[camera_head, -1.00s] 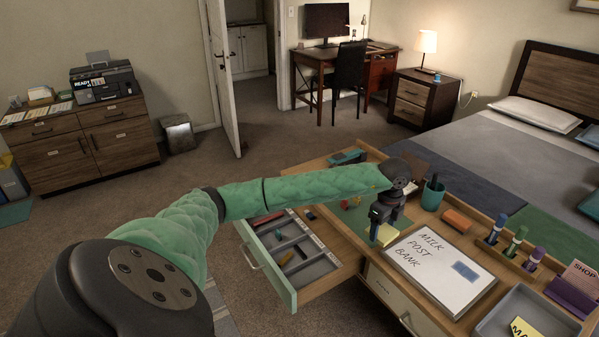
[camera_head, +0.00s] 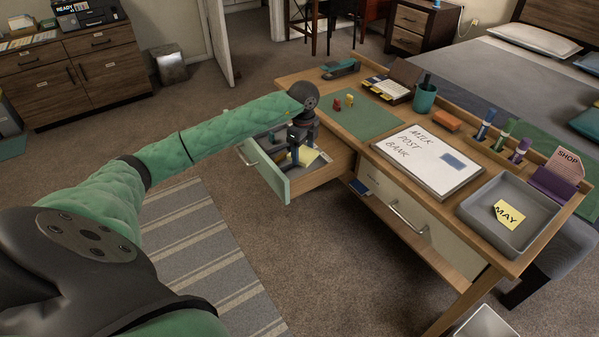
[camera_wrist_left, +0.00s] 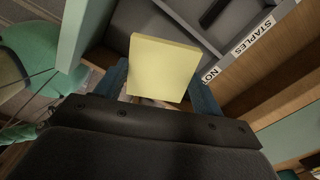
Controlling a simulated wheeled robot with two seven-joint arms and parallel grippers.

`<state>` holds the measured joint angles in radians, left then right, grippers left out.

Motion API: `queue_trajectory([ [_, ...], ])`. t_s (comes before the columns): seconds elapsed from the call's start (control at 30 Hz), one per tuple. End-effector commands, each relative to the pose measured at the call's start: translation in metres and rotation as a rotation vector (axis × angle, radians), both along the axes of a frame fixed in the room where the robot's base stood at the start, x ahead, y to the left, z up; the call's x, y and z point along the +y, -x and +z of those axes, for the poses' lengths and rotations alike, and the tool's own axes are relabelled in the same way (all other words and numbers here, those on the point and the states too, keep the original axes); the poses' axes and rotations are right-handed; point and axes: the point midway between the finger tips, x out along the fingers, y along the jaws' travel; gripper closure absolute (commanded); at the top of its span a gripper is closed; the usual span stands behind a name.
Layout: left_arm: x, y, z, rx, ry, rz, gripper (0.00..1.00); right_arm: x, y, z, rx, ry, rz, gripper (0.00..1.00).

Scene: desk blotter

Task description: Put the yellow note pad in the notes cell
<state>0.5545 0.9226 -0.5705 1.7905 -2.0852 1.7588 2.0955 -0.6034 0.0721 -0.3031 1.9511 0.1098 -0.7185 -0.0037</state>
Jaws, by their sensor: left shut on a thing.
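The yellow note pad (camera_head: 311,157) is between the fingers of my left gripper (camera_head: 297,156), which is shut on it. In the left wrist view the pad (camera_wrist_left: 164,68) is square and pale yellow, with blue fingers on both sides. The gripper and pad are over the open drawer (camera_head: 264,172) at the desk's left end. The wrist view shows grey cells (camera_wrist_left: 178,31) beyond the pad and a label (camera_wrist_left: 211,74) starting "NO", partly cut off. I cannot tell how far the pad is above the cell floor. My right gripper is not in view.
The drawer rim carries a STAPLES label (camera_wrist_left: 252,35), with a dark object (camera_wrist_left: 214,12) in the cell beyond. On the desk are a green mat (camera_head: 365,118), a whiteboard (camera_head: 428,160) and a grey tray (camera_head: 480,208) holding a MAY note (camera_head: 508,214).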

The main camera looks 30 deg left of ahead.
Motion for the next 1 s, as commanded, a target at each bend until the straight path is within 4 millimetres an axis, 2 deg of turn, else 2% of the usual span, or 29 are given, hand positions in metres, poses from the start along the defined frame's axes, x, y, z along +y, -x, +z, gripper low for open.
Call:
queue_trajectory([
  [0.2, 0.0, 0.001, -0.036, 0.003, 0.0, 0.001, 0.59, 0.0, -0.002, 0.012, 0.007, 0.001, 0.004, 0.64],
  [0.37, -0.001, 0.0, -0.048, 0.0, 0.0, 0.0, 0.59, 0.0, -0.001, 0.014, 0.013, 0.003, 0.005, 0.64],
  [0.6, 0.0, 0.0, -0.076, 0.001, -0.001, 0.001, 0.59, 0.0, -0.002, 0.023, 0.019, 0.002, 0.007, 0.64],
  [1.0, 0.0, 0.0, -0.082, 0.0, -0.001, 0.0, 0.59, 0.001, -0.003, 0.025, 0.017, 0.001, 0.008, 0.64],
])
